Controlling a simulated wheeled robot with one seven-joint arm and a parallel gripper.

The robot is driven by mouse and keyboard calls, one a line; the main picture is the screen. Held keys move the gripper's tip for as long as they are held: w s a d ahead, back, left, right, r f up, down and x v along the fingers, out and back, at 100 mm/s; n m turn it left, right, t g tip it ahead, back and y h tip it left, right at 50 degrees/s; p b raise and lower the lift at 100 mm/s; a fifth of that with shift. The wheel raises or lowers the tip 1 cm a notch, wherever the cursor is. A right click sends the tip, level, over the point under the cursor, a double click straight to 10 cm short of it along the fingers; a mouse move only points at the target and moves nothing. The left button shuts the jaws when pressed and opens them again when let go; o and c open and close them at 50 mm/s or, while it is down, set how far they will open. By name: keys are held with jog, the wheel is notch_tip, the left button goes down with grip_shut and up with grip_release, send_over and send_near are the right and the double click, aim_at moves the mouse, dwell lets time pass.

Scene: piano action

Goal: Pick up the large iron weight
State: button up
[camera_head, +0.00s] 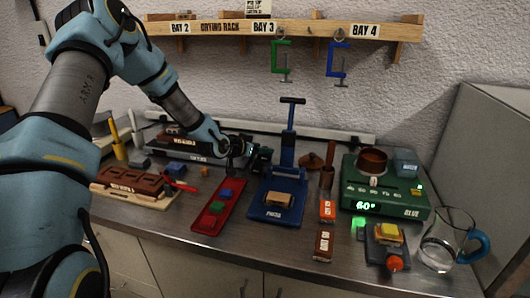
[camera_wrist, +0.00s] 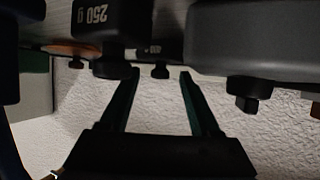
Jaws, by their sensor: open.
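My gripper (camera_head: 240,148) is open and empty at the back of the bench, beside a small group of dark weights (camera_head: 262,158). In the wrist view, which looks upside down, my gripper's (camera_wrist: 160,74) two fingers stand apart. A dark weight marked 250 g (camera_wrist: 92,20) is left of them, with its knob near the left fingertip. A smaller dark knobbed piece (camera_wrist: 160,52) shows farther back between the fingertips. A big grey block (camera_wrist: 258,40) with a dark knob fills the right side; I cannot tell whether it is the large iron weight. No weight is clearly held.
A blue press (camera_head: 288,130) stands right of my gripper, and a red tray (camera_head: 208,212) lies in front. A long dark unit (camera_head: 205,158) is to the left. A green heater (camera_head: 385,190) and glass jug (camera_head: 440,250) stand right.

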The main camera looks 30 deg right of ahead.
jog(key=shift+c, duration=0.2)
grip_shut()
dwell(0.3)
dwell(0.9)
